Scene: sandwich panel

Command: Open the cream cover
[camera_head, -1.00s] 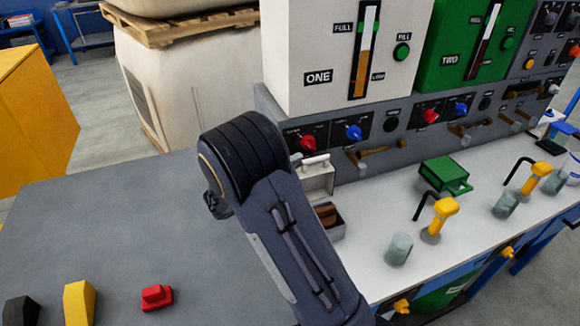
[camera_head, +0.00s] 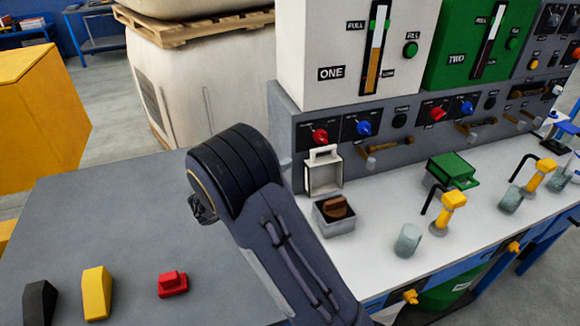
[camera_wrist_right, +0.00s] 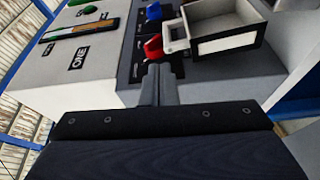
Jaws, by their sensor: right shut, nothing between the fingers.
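The cream cover (camera_head: 324,176) stands upright on its edge behind a small box (camera_head: 336,222), its handle at the top. The box is open, and a brown knob-like piece (camera_head: 336,206) shows inside it. In the right wrist view the cover's handle (camera_wrist_right: 176,38) shows just beyond the fingertips. My right gripper (camera_wrist_right: 160,70) is shut and empty, near the cover and apparently apart from it. In the head view my right wrist is left of the box and its fingers are mostly hidden. My left gripper is not in view.
A grey panel with a red knob (camera_head: 320,136) and a blue knob (camera_head: 364,128) rises behind the cover. A green box (camera_head: 452,172) and a glass (camera_head: 408,240) stand to the right. A red button block (camera_head: 172,284) sits at the lower left.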

